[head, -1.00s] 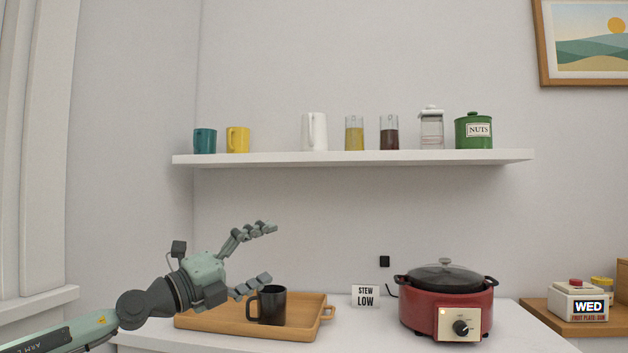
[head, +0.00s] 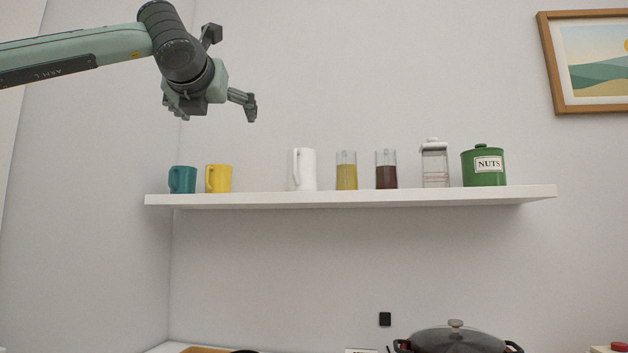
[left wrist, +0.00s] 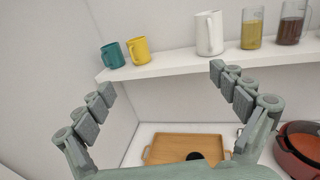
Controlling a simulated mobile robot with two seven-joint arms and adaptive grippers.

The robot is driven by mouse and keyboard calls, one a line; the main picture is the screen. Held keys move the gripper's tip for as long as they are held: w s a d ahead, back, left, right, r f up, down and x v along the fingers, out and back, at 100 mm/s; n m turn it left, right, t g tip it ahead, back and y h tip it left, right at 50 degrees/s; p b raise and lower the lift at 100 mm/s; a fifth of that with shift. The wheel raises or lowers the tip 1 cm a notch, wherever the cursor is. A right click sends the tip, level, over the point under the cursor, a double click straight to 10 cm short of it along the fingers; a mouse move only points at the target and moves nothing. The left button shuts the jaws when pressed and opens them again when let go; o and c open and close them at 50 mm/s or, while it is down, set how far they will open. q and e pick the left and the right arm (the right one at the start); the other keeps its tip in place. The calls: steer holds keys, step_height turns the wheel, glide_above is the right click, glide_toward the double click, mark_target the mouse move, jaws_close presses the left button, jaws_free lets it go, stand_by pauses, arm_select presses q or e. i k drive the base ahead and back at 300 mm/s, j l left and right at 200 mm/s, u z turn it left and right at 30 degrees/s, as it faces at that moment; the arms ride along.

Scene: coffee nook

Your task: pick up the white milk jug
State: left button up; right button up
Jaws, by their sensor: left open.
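The white milk jug (head: 304,169) stands upright on the wall shelf, between the yellow mug and a glass of yellow liquid. Its handle is on its left side in the head view. It also shows in the left wrist view (left wrist: 210,34), beyond the right-hand finger and apart from it. My left gripper (head: 215,108) is above the shelf's left part, up and to the left of the jug. In the left wrist view its fingers (left wrist: 162,90) are spread wide with nothing between them. My right gripper is in neither view.
The white shelf (head: 350,199) also bears a teal mug (head: 182,179), a yellow mug (head: 218,178), a yellow drink (head: 346,175), a dark drink (head: 386,175), a clear jar (head: 435,167) and a green nuts tin (head: 484,166). A wooden tray (left wrist: 168,148) lies below.

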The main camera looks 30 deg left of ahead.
mark_target(301, 173)
steer(key=i, duration=1)
